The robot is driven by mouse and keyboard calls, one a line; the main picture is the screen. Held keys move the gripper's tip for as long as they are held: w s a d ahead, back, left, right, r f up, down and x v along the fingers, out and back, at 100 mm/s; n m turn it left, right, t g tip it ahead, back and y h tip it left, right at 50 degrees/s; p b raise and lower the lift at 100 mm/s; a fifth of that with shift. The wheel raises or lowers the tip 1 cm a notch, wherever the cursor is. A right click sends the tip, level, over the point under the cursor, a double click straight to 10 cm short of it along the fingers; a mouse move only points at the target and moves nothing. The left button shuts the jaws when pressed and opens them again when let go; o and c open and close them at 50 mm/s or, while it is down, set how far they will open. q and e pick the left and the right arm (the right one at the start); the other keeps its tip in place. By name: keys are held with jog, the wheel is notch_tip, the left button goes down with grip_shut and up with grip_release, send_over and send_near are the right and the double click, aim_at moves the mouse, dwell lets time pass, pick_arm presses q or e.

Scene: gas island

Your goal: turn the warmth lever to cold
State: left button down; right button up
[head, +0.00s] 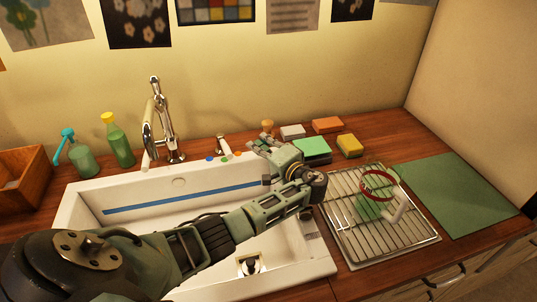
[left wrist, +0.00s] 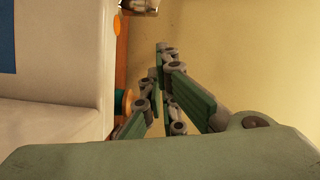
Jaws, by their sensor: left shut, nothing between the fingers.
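The warmth lever (head: 222,146) looks like a small silver lever on the counter behind the sink, right of the tall chrome faucet (head: 174,150). Small blue, orange and green markers (head: 225,157) lie on the sink's back rim just in front of it. My left gripper (head: 262,145) is shut and empty over the sink's back right corner. Its fingertips point back and left, to the right of the lever and apart from it. In the left wrist view the closed fingers (left wrist: 165,55) point up the picture. A metal part at the top (left wrist: 140,6) may be the lever. My right gripper is not in view.
The white sink (head: 85,235) fills the middle. Sponges (head: 313,148) and a wooden-topped item (head: 267,126) stand near the gripper. A wire rack (head: 385,250) holding a mug and a green mat (head: 455,190) are right. Bottles (head: 118,146) and a wooden box (head: 20,180) are left.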

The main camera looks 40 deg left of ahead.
aim_at(225, 146)
pick_arm(q)
jog(key=shift+x, duration=1.2)
jog(key=s+p, duration=0.1)
jog(key=s+a+p, duration=0.1)
jog(key=shift+s+a+f+p, duration=0.1)
jog(key=shift+s+a+p, duration=0.05)
jog(key=shift+s+p, duration=0.15)
jog(key=shift+s+a+f, duration=0.25)
jog(key=shift+s, duration=0.2)
